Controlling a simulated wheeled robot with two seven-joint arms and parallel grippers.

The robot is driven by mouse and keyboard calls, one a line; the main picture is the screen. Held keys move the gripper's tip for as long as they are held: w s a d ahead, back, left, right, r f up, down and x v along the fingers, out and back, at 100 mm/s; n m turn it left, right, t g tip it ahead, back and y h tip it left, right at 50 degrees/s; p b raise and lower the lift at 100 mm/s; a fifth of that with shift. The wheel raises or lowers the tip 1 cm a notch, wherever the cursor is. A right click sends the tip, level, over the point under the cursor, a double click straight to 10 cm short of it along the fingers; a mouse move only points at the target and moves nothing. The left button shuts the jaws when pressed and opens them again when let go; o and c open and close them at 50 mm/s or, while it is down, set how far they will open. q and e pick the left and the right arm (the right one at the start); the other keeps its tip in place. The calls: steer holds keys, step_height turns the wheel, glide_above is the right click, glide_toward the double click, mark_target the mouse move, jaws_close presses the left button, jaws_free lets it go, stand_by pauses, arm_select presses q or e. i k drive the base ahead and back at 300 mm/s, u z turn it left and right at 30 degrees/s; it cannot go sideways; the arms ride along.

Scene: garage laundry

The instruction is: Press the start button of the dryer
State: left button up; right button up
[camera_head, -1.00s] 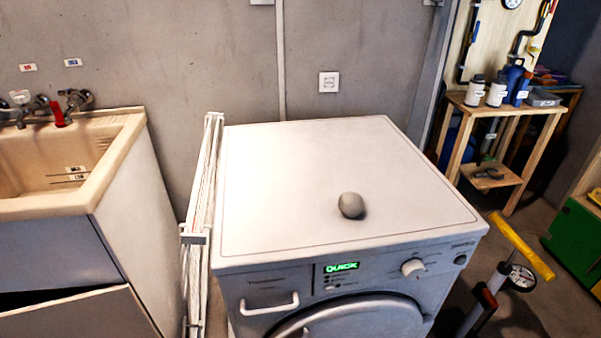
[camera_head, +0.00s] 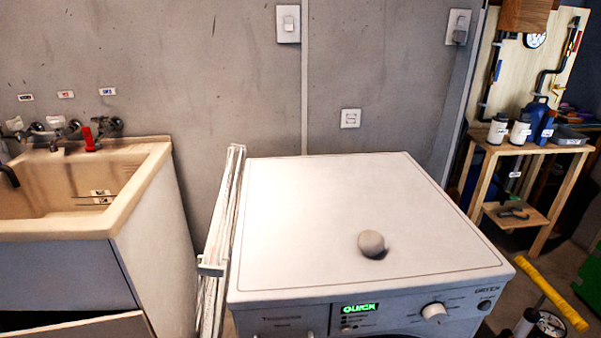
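The white dryer (camera_head: 320,210) stands in the middle of the view, its top facing me. Its front panel runs along the lower edge of the picture. The panel has a green lit display (camera_head: 360,308) reading "QUICK", small marks below it, a round white knob (camera_head: 433,312) and a dark round button (camera_head: 485,305) at the right end. The dryer door is almost wholly cut off below. A grey ball-like object (camera_head: 371,243) rests on the dryer top. Neither of my grippers is in view.
A folded white drying rack (camera_head: 222,235) stands against the dryer's left side. A sink (camera_head: 140,190) on a cabinet is at the left. At the right, a yellow-handled pump (camera_head: 552,292) stands close to the dryer's front corner, with a wooden shelf (camera_head: 520,213) behind it.

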mark_target(486, 306)
steer(key=z, duration=1.3)
